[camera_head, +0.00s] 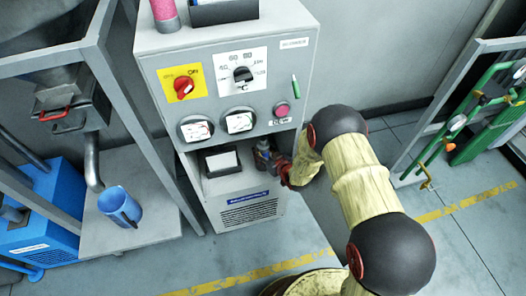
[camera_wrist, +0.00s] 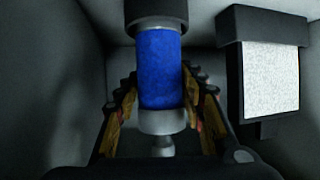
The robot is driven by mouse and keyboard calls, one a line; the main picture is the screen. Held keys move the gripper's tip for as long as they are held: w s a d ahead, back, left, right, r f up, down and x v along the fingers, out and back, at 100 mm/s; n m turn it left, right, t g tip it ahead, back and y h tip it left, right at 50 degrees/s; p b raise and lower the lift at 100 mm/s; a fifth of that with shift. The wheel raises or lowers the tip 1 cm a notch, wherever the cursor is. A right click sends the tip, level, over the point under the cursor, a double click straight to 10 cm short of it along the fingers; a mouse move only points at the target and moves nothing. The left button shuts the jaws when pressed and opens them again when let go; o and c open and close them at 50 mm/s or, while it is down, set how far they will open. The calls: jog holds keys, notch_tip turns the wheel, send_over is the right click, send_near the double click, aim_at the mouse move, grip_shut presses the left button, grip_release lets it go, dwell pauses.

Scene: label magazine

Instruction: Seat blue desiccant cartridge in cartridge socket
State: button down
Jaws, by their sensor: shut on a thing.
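The blue desiccant cartridge (camera_wrist: 158,75) stands between the fingers of my gripper (camera_wrist: 160,90) in the wrist view. It has a clear blue body and a pale grey end piece at the bottom of the picture. Its far end meets a dark round collar (camera_wrist: 157,12), which looks like the cartridge socket. I cannot tell how deep the cartridge sits in it. My gripper is shut on the cartridge. In the head view my gripper (camera_head: 281,168) reaches into the right side of the recess in the grey cabinet (camera_head: 168,62); the cartridge is mostly hidden there.
A dark holder with a white face (camera_wrist: 270,75) stands close on the right in the wrist view; it also shows in the recess (camera_head: 222,162). Recess walls are close around my gripper. A blue cup (camera_head: 120,207) stands on a grey platform (camera_head: 150,232) at left.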

jog(key=shift+f+b, duration=0.45)
jog(key=shift+f, duration=0.15)
jog(key=c, duration=1)
grip_release()
jog(key=v, duration=1.2)
jog(key=shift+a, duration=0.1)
